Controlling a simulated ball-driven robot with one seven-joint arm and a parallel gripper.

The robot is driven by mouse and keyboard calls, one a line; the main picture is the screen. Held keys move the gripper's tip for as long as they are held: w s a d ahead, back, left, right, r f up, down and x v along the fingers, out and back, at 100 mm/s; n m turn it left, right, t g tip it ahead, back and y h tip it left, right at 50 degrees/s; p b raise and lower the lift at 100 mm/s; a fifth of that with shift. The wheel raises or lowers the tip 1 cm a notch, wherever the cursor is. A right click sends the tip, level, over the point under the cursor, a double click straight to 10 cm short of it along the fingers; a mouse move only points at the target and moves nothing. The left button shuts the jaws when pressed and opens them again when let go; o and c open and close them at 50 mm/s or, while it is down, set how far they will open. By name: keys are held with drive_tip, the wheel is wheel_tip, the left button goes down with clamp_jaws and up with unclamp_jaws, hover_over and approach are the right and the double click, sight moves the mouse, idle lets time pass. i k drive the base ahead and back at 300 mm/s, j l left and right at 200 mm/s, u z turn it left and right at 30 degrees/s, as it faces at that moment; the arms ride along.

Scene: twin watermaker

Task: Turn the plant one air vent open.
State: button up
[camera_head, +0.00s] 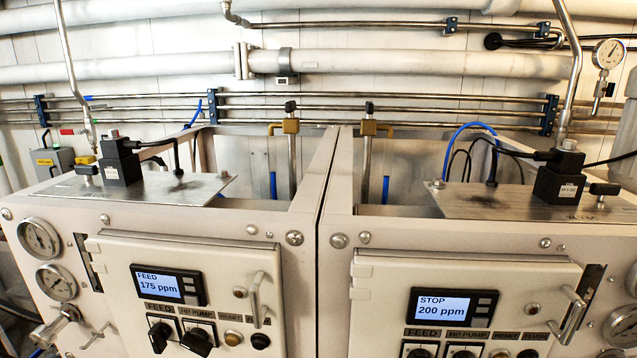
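Two white plant cabinets stand side by side, and no readable label shows which is plant one. The left cabinet (200,220) has a brass valve fitting (290,126) with a black top on an upright pipe. The right cabinet (450,240) has a similar brass fitting (368,128). A small black handle (88,170) sits on the left cabinet's metal plate, and another black handle (604,189) is on the right plate. I cannot tell which of these is the air vent, or whether it is open. My gripper is not in view.
The left display (160,286) reads FEED 175 ppm; the right display (442,306) reads STOP 200 ppm. A door handle (255,298) and gauges (40,238) stick out in front. Black boxes (120,162) and cables crowd the plates. Pipes (400,65) line the back wall.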

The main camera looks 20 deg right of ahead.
sight(289, 106)
drive_tip(key=i+j+z, duration=0.25)
drive_tip(key=j, duration=0.3)
drive_tip(key=i+j+z, duration=0.25)
drive_tip(key=j, duration=0.3)
drive_tip(key=j+z, duration=0.25)
drive_tip(key=j, duration=0.3)
drive_tip(key=i+j+z, duration=0.1)
drive_tip(key=j+z, duration=0.15)
drive_tip(key=j, duration=0.4)
